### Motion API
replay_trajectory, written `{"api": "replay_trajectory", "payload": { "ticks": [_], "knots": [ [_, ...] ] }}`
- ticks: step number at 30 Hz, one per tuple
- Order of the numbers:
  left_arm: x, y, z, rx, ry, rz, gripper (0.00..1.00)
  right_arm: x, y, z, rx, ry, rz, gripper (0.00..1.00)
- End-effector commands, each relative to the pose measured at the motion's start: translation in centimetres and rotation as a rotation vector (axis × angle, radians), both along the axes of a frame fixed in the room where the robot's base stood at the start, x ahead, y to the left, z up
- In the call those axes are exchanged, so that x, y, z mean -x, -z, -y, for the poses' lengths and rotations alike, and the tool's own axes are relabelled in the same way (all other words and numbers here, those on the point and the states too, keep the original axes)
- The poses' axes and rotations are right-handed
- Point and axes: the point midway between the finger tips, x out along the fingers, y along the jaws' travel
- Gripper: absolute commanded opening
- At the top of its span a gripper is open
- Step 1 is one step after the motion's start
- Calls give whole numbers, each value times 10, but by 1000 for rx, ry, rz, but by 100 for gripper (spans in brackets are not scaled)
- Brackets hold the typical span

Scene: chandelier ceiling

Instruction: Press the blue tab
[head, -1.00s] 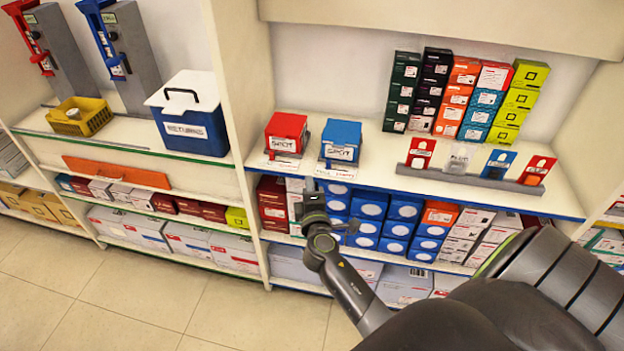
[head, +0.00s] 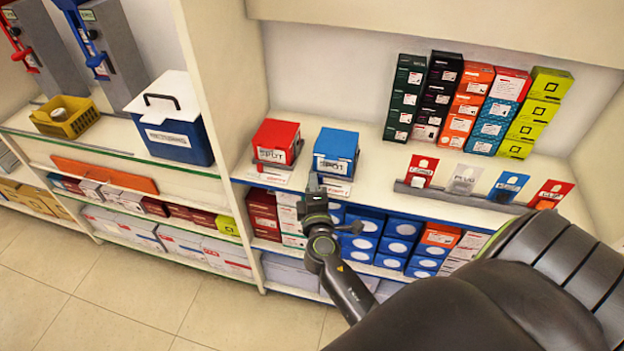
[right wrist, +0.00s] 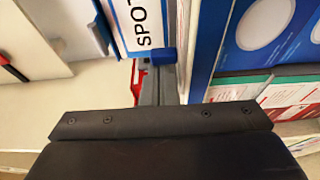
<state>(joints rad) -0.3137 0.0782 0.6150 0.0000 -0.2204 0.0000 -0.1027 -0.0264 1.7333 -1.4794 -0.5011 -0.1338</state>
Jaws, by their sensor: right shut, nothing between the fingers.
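Several blue things show, and I cannot tell which is the tab. A blue box (head: 336,146) labelled SPOT stands on the white shelf, with a white card at its foot. A blue upright card (head: 507,187) stands in the grey rack at the right. My right gripper (head: 314,183) is shut and empty, just in front of the shelf edge below the blue box, apart from the box as far as I can see. In the right wrist view the SPOT label (right wrist: 143,25) shows beyond the black gripper body. My left gripper is out of view.
A red box (head: 276,140) stands left of the blue one. The grey rack (head: 430,193) also holds red and clear cards. Stacked coloured boxes (head: 466,107) stand behind it. Blue boxes (head: 400,235) fill the shelf below. A blue-and-white cooler (head: 172,120) stands left of the divider.

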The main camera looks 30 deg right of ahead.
Motion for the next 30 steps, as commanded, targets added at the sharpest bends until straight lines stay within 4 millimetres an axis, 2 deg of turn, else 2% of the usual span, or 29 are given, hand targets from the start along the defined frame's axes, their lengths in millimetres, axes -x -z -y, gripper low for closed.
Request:
{"api": "replay_trajectory", "payload": {
  "ticks": [5, 10, 13, 20, 30],
  "knots": [
    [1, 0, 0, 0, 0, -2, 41, 0, 0, 0, -1, 1, 1, 0],
    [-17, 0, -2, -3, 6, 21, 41, 1, 0, 1, -1, 1, 1, 0],
    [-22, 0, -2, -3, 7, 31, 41, 10, 1, 9, 1, 3, 0, 0],
    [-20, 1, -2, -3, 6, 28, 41, 36, 1, 31, 1, 1, 1, 0],
    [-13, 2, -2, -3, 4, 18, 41, 39, 0, 33, -1, 3, 0, 0]
  ]
}}
